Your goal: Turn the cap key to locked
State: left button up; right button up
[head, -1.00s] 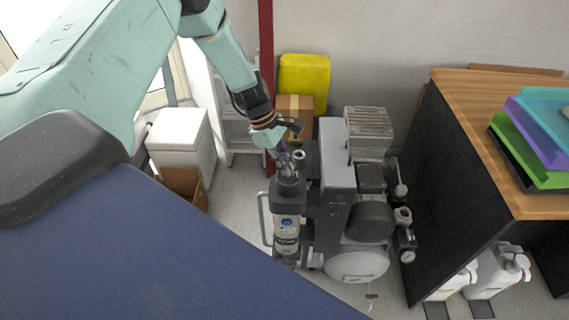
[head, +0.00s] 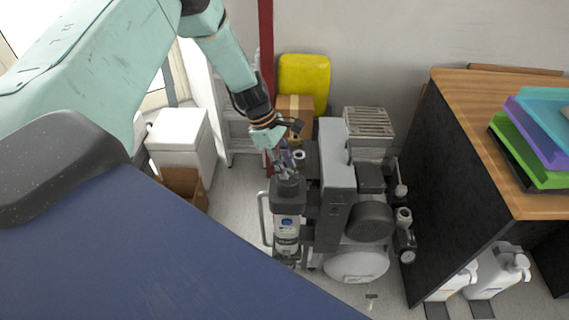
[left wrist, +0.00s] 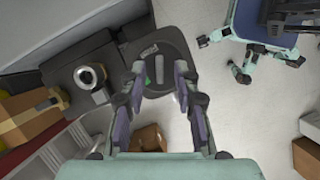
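The canister (head: 287,222) stands upright at the left of the compressor in the head view, with a dark round cap (head: 288,187) on top. In the left wrist view the cap (left wrist: 176,50) carries a short grey bar (left wrist: 149,50), which looks like the key, and a small green mark. My left gripper (head: 285,168) is just above the cap, pointing down. In the left wrist view its two fingers (left wrist: 160,72) are spread apart on either side of the cap, with nothing gripped. Whether a fingertip touches the cap is unclear. My right gripper is not in view.
The compressor (head: 338,185) stands close to the right of the canister, with a side handle (head: 263,218) at the canister's left. A wooden-topped desk (head: 480,105) is at right. A white bin (head: 180,140) and cardboard box (head: 184,185) are at left.

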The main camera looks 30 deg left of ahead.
pick_arm(q)
jog(key=shift+r, duration=0.1)
jog(key=v, duration=1.1)
jog(key=shift+r, duration=0.4)
jog(key=shift+a, duration=0.1)
